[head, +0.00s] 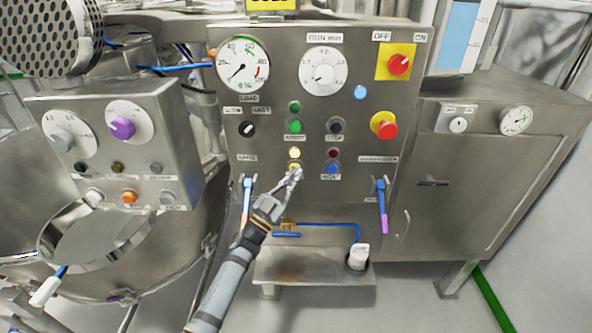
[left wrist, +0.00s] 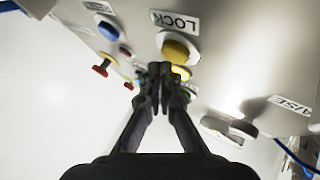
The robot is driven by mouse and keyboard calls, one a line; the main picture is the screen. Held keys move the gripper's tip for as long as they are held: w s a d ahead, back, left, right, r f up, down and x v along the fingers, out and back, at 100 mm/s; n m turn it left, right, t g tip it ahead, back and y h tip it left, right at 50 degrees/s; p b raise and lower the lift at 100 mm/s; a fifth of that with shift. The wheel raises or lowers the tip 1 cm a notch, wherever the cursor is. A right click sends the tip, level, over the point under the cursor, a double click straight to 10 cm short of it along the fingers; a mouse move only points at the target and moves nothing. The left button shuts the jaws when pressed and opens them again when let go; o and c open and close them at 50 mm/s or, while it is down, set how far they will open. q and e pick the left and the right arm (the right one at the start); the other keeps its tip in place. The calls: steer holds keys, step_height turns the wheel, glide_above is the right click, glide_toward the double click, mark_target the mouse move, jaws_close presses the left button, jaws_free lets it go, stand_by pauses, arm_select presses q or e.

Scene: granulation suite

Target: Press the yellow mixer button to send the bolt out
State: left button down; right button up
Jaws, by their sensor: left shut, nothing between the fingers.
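The yellow button (head: 294,167) sits on the upright steel control panel, just under a brightly lit pale yellow lamp (head: 294,153). In the left wrist view the yellow button (left wrist: 178,47) is beside a LOCK label, with the glowing lamp (left wrist: 181,72) close by. My left gripper (head: 295,174) reaches up from below, its tips at the button's lower edge and partly covering it. In the left wrist view its fingers (left wrist: 160,72) are together and empty. Whether the tips touch the button I cannot tell. I cannot pick out the bolt. My right gripper is not in view.
Around the button are a green button (head: 294,127), a blue button (head: 332,168) and a red emergency knob (head: 386,128). Blue-handled levers (head: 382,190) flank the panel's lower part. A steel shelf (head: 315,270) with a white cup (head: 358,257) is below.

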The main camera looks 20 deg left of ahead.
arm_select(q)
steer(key=shift+w+a+r, duration=0.1)
steer(key=shift+w+r, duration=0.1)
steer(key=shift+r, duration=0.05)
stand_by(0.5)
steer(key=shift+s+f, duration=0.2)
steer(key=shift+f, duration=0.3)
steer(key=shift+s+f, duration=0.15)
steer(key=shift+f, duration=0.3)
steer(key=s, duration=0.1)
steer(key=s+p, duration=0.1)
steer(key=s, duration=0.1)
steer(key=s+p, duration=0.1)
steer(key=shift+s+d, duration=0.2)
steer(key=shift+d, duration=0.1)
steer(key=shift+f+y, duration=0.15)
steer(key=shift+y, duration=0.15)
